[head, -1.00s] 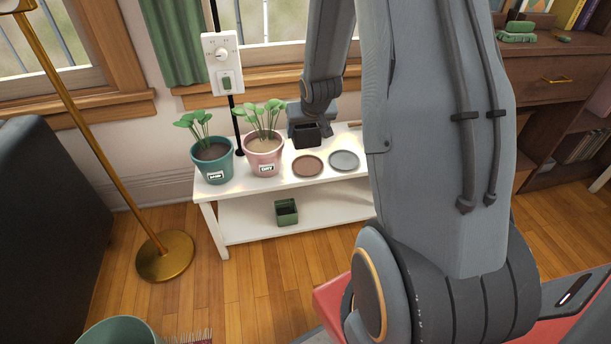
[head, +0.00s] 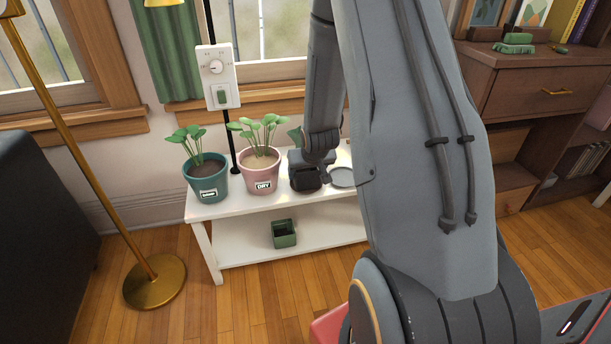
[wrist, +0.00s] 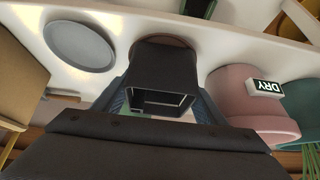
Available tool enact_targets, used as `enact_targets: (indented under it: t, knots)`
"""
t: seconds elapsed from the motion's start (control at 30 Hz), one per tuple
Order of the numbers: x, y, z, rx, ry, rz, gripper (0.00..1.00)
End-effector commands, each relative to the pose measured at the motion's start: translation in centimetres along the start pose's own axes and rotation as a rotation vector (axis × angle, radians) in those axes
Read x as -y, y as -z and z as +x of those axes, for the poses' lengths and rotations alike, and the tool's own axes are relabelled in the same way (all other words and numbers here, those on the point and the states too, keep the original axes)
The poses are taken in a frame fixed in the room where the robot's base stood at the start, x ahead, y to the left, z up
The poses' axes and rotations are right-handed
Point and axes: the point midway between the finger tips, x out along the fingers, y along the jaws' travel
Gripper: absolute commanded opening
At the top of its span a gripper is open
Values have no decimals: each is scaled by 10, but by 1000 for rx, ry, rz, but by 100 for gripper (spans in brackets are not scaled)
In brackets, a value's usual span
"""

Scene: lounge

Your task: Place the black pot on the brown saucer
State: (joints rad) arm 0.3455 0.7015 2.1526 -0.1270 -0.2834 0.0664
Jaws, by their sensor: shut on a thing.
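My gripper (head: 311,160) is shut on the black pot (head: 304,181), which is square and looks upright. In the wrist view the pot (wrist: 160,72) sits between the fingers (wrist: 161,105). A thin rim of the brown saucer (wrist: 166,42) shows past the pot's base in the wrist view. The pot is over the saucer; I cannot tell whether it touches it. In the head view the pot and gripper hide the saucer.
A white bench (head: 232,207) holds a teal planter (head: 207,180), a pink planter (head: 262,173) marked DRY close left of the pot, and a grey saucer (head: 342,179) at right. A green pot (head: 284,234) stands on the lower shelf. A lamp pole (head: 95,175) stands left.

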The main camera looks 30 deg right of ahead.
Motion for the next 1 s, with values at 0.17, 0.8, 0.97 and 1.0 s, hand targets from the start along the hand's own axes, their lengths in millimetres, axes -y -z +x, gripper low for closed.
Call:
enact_targets:
  t: [0.17,0.8,0.97,1.0]
  knots:
    - [0,-2,4,-2,0,0,42]
    - [0,-4,6,-1,0,0,84]
    - [0,-1,-4,-2,0,0,84]
    - [0,-1,-10,-2,0,0,84]
